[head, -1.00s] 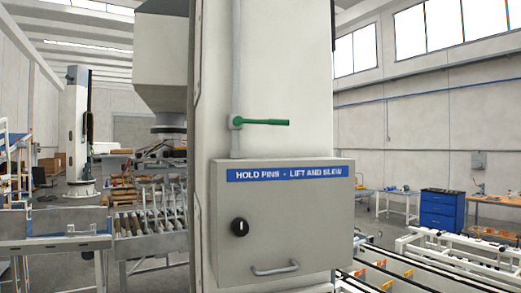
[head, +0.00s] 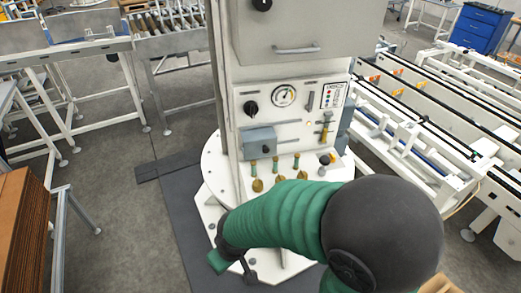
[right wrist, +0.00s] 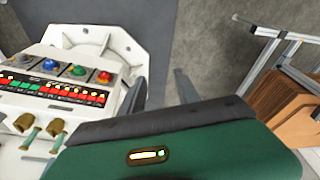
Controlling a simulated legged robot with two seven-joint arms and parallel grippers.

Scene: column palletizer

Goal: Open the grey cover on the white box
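A small grey cover (head: 259,140) with a dark knob sits shut on the lower left of the white box face (head: 292,125) on the column. A gauge, a black knob and small levers surround it. My right gripper (head: 233,266) is at the end of the green arm, below and left of the cover, apart from it. In the right wrist view its two dark fingers (right wrist: 160,88) stand apart with nothing between them. A white unit with coloured buttons (right wrist: 62,78) is left of them; I cannot tell whether it is the same box. My left gripper is not in view.
Brass-and-green handles (head: 275,165) stick out below the cover. A larger grey box with a bar handle (head: 296,49) overhangs the panel. White conveyor rails (head: 420,135) are at right. Brown boards (head: 22,225) stand at lower left. The floor left of the column base is mostly free.

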